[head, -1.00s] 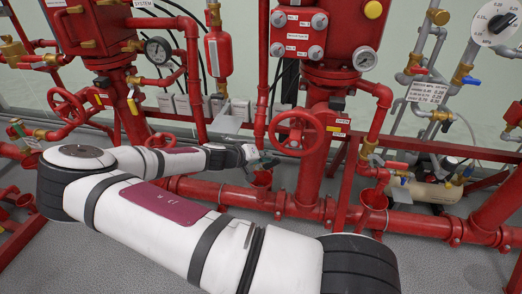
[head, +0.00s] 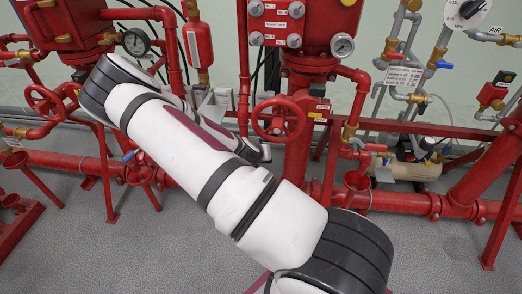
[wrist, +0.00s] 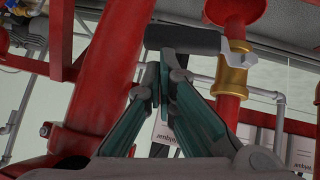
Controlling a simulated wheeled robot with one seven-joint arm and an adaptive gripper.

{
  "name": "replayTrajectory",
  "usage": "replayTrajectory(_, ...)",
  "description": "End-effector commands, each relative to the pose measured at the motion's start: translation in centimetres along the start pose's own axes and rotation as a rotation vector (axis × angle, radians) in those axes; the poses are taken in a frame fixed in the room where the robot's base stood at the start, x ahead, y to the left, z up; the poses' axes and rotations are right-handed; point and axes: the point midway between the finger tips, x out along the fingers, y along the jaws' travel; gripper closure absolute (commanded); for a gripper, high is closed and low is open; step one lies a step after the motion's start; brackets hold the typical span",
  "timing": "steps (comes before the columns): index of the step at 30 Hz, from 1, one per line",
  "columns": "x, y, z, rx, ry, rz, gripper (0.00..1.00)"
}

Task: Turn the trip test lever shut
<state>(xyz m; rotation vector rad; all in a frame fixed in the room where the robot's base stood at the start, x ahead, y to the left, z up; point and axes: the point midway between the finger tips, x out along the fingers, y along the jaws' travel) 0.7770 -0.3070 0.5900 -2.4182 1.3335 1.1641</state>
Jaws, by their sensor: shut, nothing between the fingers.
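In the wrist view, a dark grey lever (wrist: 182,38) lies across the picture, joined by a pale bracket to a brass valve body (wrist: 232,72) on a red pipe. I take it for the trip test lever, but no label on it is readable. My gripper (wrist: 163,75) has its green fingers together, with nothing between them. The fingertips are just below the lever in the picture; I cannot tell whether they touch it. In the head view my arm hides the gripper and this lever.
A thick red pipe (wrist: 105,85) runs close left of the fingers. In the head view, a red handwheel (head: 279,119) and a red riser (head: 298,150) stand beside my forearm. Small valves with blue handles (head: 445,64) are at the right. The grey floor in front is open.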

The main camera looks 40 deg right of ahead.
Motion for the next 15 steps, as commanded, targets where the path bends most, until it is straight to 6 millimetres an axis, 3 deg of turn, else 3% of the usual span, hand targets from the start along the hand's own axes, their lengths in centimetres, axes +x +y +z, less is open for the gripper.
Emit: replayTrajectory(15, 0.86, 0.23, 0.93, -0.007, -0.001, 0.003, 1.00)
